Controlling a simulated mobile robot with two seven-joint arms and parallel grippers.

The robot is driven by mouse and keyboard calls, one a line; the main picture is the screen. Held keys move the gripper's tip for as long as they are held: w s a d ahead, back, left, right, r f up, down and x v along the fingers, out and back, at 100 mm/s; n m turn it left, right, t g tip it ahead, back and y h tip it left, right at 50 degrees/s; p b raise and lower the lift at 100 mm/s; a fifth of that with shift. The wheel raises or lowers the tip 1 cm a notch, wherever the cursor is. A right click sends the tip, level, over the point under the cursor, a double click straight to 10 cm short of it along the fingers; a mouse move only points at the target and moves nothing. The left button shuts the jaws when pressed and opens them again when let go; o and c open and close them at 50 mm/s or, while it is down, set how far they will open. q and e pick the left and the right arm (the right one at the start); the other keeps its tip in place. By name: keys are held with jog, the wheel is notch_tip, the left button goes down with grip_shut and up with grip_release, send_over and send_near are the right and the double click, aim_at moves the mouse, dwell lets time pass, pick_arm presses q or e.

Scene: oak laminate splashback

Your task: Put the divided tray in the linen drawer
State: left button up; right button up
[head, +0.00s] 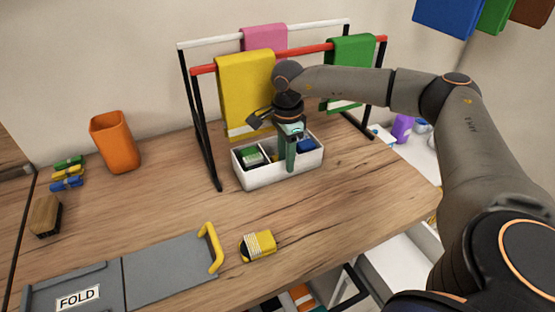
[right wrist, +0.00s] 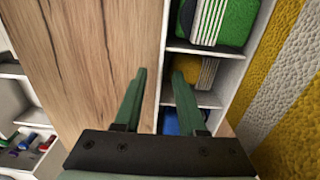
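The divided tray (head: 268,176) is a white box on the wooden counter, under the towel rack. Its compartments hold a green bundle (head: 252,155), a yellow one and a blue one (head: 306,145). My right gripper (head: 289,160) points down at the tray's near wall. In the right wrist view my gripper (right wrist: 160,85) is open, with one finger on each side of the tray wall (right wrist: 163,65); contact is not clear. An open white drawer (head: 395,275) shows partly below the counter at the lower right; I cannot tell if it is the linen drawer. My left gripper is not in view.
The rack's red rail (head: 317,49) and hanging yellow towel (head: 245,85) stand close behind the tray. An orange cup (head: 115,142), a grey FOLD board (head: 165,275) and a yellow bundle (head: 257,245) are on the counter. The counter right of the tray is clear.

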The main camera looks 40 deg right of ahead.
grip_shut()
dwell(1.4)
